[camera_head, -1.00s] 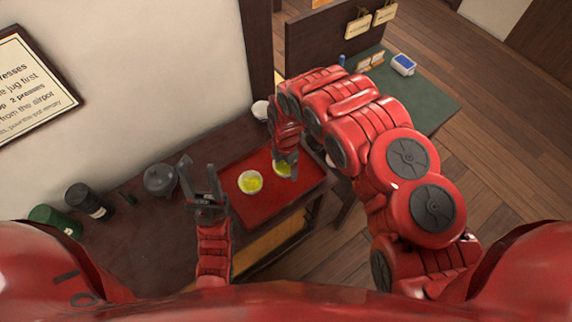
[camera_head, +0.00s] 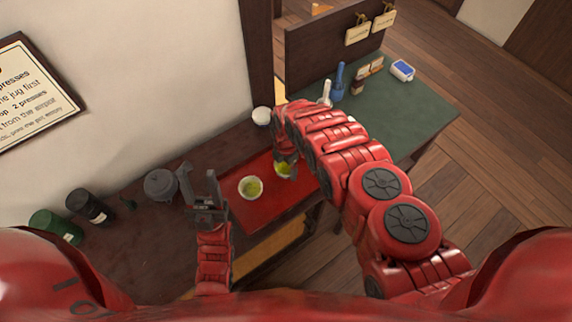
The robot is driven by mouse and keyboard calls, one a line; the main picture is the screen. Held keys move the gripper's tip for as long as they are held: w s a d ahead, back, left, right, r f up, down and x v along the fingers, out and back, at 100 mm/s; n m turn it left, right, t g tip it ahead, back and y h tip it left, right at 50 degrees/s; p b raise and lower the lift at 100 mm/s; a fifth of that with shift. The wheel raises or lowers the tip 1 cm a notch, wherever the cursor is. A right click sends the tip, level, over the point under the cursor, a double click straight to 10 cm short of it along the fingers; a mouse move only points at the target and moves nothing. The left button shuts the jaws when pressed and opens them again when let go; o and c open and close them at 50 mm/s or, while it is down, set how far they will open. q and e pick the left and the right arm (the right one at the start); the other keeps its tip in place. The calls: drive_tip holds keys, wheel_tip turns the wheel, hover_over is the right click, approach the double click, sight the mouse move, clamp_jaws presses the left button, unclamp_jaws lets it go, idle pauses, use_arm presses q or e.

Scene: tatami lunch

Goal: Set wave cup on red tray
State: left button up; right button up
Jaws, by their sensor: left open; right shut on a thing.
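A red tray (camera_head: 262,211) lies on the dark wooden counter. A pale cup (camera_head: 250,188) with yellow-green contents stands on it. My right gripper (camera_head: 287,172) is shut on a second cup (camera_head: 282,170) with yellow-green contents, at the tray's far right part. The gripper partly hides this cup. Its wave pattern is too small to make out, and I cannot tell whether it touches the tray. My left gripper (camera_head: 199,190) is open and empty, left of the tray.
A grey lidded pot (camera_head: 160,185) stands left of my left gripper. A black canister (camera_head: 90,206) and a green canister (camera_head: 55,226) are further left. A white round object (camera_head: 262,116) is behind the tray. The green table (camera_head: 420,109) holds blue (camera_head: 338,85) and white bottles.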

sight(286, 170)
drive_tip(key=shift+f, duration=0.2)
drive_tip(key=o, duration=1.2)
drive_tip(key=shift+c, duration=0.2)
drive_tip(key=shift+r, duration=0.3)
wheel_tip(286, 170, up, 12)
drive_tip(key=b, duration=0.2)
drive_tip(key=shift+f+b, duration=0.2)
drive_tip(key=shift+b, duration=0.2)
